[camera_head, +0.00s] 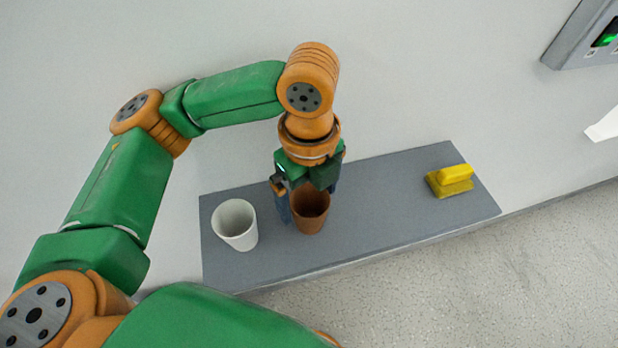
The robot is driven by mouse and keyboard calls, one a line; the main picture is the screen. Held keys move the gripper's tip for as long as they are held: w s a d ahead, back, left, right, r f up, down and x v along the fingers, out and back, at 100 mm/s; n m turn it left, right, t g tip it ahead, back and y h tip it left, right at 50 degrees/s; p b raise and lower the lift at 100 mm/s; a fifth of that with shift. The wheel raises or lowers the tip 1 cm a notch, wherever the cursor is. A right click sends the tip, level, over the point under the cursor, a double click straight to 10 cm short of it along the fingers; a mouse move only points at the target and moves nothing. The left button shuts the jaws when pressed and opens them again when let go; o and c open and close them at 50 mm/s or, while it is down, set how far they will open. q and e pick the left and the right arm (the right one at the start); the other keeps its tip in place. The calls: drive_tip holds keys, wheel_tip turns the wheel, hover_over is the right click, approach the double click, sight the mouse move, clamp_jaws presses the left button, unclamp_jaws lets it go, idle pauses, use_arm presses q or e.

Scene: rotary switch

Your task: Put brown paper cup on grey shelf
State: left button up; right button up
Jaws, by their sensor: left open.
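The brown paper cup (311,214) stands upright on the grey shelf (370,219), near its middle. My left gripper (308,200) points down at the cup, with one finger on the cup's left side and the other partly hidden at its far right. The gripper is open around or just above the cup's rim; I cannot tell whether a finger touches it. My right gripper is not in view.
A white cup (235,224) stands on the shelf just left of the brown cup. A yellow object (450,181) lies near the shelf's right end. The shelf between them is clear. A grey panel (582,35) with a green display is on the wall at upper right.

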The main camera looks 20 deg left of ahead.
use_arm(q)
wheel_tip(320, 180, up, 11)
drive_tip(key=p, duration=0.1)
drive_tip(key=shift+r, duration=0.15)
